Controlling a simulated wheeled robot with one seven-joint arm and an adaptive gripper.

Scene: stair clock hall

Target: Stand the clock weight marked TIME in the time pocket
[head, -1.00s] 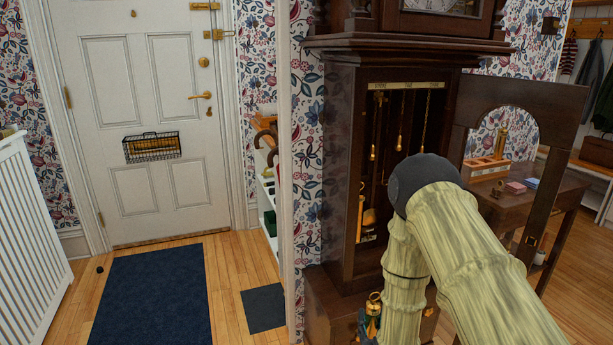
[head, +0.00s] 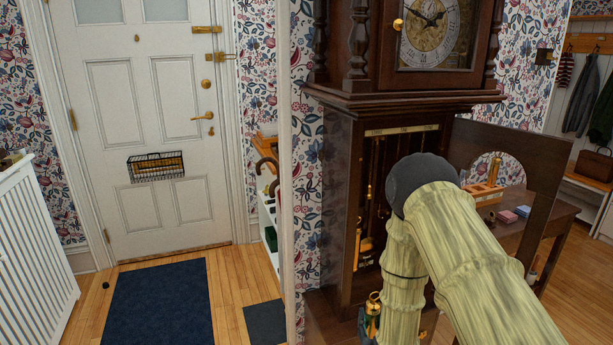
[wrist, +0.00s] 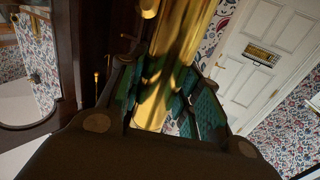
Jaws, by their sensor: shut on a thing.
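My gripper (wrist: 165,98) is shut on a brass cylinder, a clock weight (wrist: 182,42), between green-padded fingers in the wrist view. No marking on it can be read. In the head view the weight's brass top (head: 374,298) shows low in front of the clock, beside my arm, which hides part of the gripper. The tall dark clock (head: 340,190) has its case open, with brass parts (head: 366,243) hanging inside. A wooden tray (head: 484,190) with a brass weight (head: 494,168) standing in it is on the desk at right. Which pocket is for time cannot be read.
The open clock door (head: 520,150) stands between the clock and the dark desk (head: 545,222). Small pink and blue boxes (head: 515,213) lie beside the tray. A white front door (head: 150,120), a blue mat (head: 158,305) and a white slatted barrier (head: 35,235) are at left.

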